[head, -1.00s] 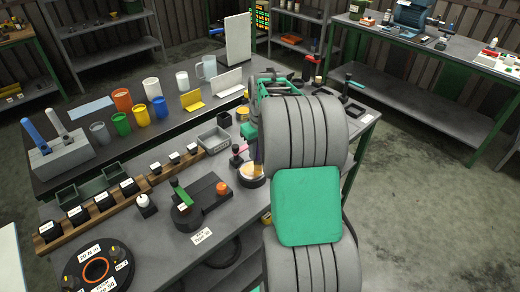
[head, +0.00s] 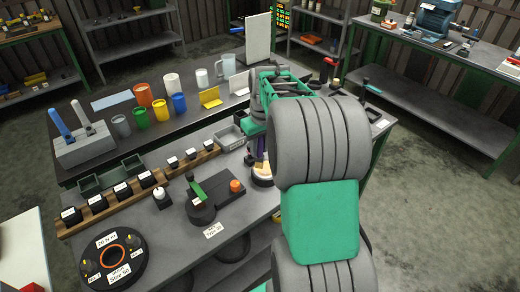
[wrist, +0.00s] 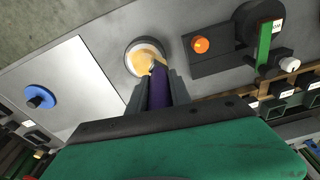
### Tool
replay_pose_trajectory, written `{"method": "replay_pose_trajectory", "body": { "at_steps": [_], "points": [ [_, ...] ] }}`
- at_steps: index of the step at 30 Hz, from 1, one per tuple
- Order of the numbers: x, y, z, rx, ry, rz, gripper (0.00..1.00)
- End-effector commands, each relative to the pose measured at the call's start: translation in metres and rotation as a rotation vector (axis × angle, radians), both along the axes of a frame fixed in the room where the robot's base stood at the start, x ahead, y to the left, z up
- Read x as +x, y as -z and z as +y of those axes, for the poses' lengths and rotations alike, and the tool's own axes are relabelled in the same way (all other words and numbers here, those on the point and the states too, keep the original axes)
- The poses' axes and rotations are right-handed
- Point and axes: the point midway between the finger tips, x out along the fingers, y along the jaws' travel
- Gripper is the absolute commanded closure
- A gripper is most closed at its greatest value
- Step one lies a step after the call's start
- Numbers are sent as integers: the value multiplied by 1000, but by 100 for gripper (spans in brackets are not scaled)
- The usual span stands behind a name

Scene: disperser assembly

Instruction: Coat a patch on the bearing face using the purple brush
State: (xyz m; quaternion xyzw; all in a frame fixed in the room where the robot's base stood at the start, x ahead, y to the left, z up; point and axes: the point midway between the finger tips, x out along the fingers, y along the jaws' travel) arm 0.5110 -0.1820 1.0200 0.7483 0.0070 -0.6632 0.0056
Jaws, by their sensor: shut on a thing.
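My gripper (wrist: 158,90) is shut on the purple brush (wrist: 159,98), whose handle lies between the two dark fingers. The brush's pale tip is over a round piece with a tan-cream face and a grey rim (wrist: 130,67). I cannot tell whether the tip touches the face, whether this is the bearing face, or whether the tan is a coat. In the head view the round piece (head: 263,181) is partly hidden by my arm, and a bit of the purple brush (head: 261,145) shows above it.
A black block with an orange knob (head: 236,186) and a green lever (head: 196,190) stands left of the round piece. A wooden rack (head: 135,190), cups (head: 158,108) and a grey tray (head: 230,139) stand around the bench. A black disc with an orange ring (head: 111,258) lies front left.

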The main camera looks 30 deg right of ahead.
Motion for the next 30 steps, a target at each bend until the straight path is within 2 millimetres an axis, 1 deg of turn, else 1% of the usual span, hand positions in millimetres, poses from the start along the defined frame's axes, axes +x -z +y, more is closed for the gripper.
{"method": "replay_pose_trajectory", "body": {
  "at_steps": [1,3,11,30],
  "points": [
    [1,-9,0,-1,-1,-2,100],
    [1,-15,0,-1,-1,-2,100],
    [1,-33,2,0,-4,-1,100],
    [1,-34,2,-1,-5,-1,100]
  ]
}}
